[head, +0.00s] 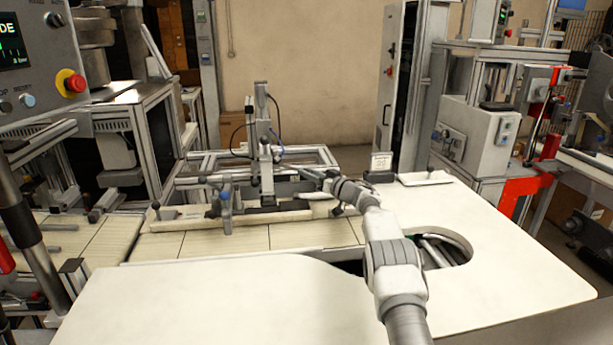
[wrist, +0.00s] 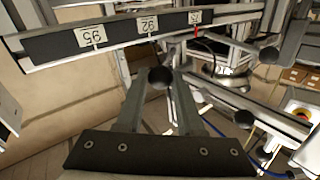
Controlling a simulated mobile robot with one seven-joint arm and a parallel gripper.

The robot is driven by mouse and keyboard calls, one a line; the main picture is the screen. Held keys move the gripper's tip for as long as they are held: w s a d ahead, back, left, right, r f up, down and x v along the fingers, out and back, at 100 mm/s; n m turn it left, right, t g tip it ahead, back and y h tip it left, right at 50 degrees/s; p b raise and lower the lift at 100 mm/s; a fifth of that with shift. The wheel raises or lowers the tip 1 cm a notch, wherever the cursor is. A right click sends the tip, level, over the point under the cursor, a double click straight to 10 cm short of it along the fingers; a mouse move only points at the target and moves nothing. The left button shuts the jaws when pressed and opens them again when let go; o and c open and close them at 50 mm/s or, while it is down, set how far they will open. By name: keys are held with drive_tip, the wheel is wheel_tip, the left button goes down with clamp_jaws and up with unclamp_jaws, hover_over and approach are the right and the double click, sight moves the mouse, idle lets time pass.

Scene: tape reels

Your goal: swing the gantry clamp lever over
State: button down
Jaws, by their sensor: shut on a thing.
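The gantry (head: 263,150) stands upright on the bench left of my arm in the head view. My gripper (head: 330,180) reaches to its right side from the front right. In the wrist view, the two fingers of my gripper (wrist: 160,74) close on a dark round knob (wrist: 160,80), which I take to be the clamp lever's end. The lever's shaft is mostly hidden behind the knob and fingers. In the head view the lever is too small and covered to tell its angle.
A plate with number labels (wrist: 115,35) runs across the top of the wrist view. Other dark knobs (wrist: 268,55) stick out to the right. The white tabletop (head: 230,305) in front is clear.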

drive_tip(key=shift+w+d, duration=0.15)
drive_tip(key=shift+d, duration=0.05)
idle(0.4)
drive_tip(key=c, duration=0.5)
unclamp_jaws()
drive_tip(key=shift+c, duration=0.2)
drive_tip(key=v, duration=1.7)
drive_tip(key=shift+p, duration=0.35)
drive_tip(key=shift+d+f, duration=0.1)
drive_tip(key=shift+f, duration=0.05)
